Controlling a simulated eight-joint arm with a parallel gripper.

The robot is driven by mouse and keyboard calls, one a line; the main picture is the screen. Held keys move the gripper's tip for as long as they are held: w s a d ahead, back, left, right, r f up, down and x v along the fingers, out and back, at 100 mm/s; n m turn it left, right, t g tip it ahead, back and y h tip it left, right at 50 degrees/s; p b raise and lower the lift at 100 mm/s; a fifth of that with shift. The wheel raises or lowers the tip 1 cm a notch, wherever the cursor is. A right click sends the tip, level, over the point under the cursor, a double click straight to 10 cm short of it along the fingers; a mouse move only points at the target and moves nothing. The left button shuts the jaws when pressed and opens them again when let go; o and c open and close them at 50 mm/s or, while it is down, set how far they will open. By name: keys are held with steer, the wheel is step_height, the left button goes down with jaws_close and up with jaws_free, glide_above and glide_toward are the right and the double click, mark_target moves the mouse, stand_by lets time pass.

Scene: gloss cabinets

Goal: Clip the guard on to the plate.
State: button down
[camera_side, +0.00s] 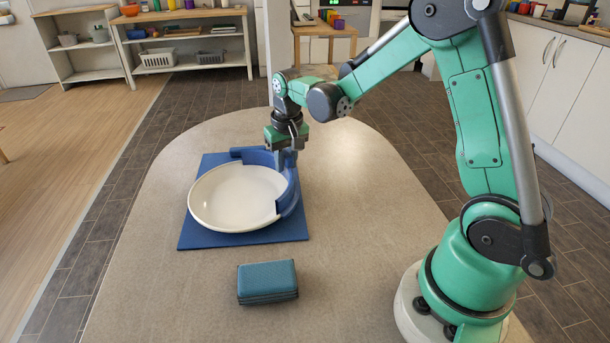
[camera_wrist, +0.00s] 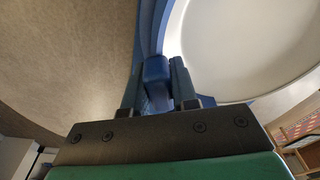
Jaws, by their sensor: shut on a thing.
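The white plate (camera_side: 236,198) lies on a blue mat (camera_side: 205,242) on the table. The blue guard (camera_side: 290,192) is a curved wall along the plate's back and right edge. In the side view it looks to be around the rim there, but I cannot tell whether it is fully seated. My gripper (camera_side: 286,158) is above the guard's right part, pointing down, shut on it. In the wrist view the two fingers (camera_wrist: 160,92) close on a blue tab of the guard (camera_wrist: 156,68), with the white plate (camera_wrist: 235,45) just to the right.
A teal case (camera_side: 267,281) lies on the table in front of the mat. The table (camera_side: 365,210) is clear between the mat and my base. Shelves and cabinets stand well back.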

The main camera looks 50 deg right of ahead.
steer(key=c, duration=0.6)
jaws_free()
steer(key=r, duration=0.5)
steer(key=shift+s+a+r, duration=0.25)
steer(key=shift+s+r, duration=0.05)
steer(key=shift+s, duration=0.05)
steer(key=s+a+r+n+t, duration=0.3)
steer(key=s+a+n+t, duration=0.2)
steer(key=s+a, duration=0.4)
steer(key=shift+s+r+t+y, duration=0.25)
steer(key=shift+r+t+y, duration=0.05)
steer(key=shift+t, duration=0.1)
